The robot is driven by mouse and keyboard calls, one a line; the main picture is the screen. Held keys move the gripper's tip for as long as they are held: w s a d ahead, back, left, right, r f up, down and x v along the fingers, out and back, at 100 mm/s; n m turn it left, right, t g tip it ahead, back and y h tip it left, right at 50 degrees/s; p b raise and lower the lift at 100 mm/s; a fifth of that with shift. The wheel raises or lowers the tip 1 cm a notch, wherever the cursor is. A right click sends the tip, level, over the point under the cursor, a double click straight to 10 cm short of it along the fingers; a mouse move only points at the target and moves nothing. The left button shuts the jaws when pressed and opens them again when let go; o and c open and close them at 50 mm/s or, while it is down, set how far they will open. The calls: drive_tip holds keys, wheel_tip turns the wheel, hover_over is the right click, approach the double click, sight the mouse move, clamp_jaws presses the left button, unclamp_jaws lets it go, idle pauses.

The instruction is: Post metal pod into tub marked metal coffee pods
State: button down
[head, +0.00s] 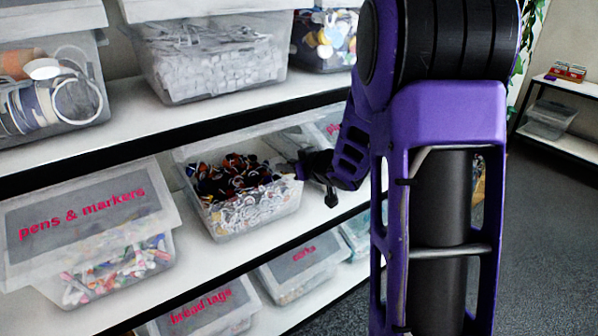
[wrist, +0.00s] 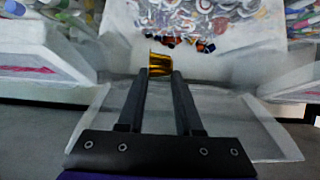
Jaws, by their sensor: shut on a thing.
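My gripper (wrist: 160,76) is shut on a small gold metal pod (wrist: 160,63) with a flared rim, held at the fingertips. In the wrist view the pod shows against an open translucent tub of mixed small pieces; its exact height above the tub cannot be told. In the head view this open tub (head: 262,222) stands on the middle shelf, filled with dark, coloured and silvery pieces. My gripper (head: 297,170) is at its right side there, and the pod cannot be made out. No label on this tub is readable.
A tub labelled pens & markers (head: 85,222) stands to the left. A bread tags tub (head: 200,308) and another labelled tub (head: 302,268) sit on the shelf below. The upper shelf (head: 190,112) and its tubs stand above the open tub.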

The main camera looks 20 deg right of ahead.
drive_tip(key=w+a, duration=0.2)
drive_tip(key=w, duration=0.4)
drive_tip(key=shift+f+p, duration=0.3)
drive_tip(key=shift+f, duration=0.05)
drive_tip(key=shift+w, duration=0.1)
drive_tip(key=c, duration=0.5)
unclamp_jaws()
drive_tip(key=p+v, duration=0.3)
drive_tip(key=v, duration=1.4)
drive_tip(key=shift+s, duration=0.25)
drive_tip(key=shift+w+r, duration=0.1)
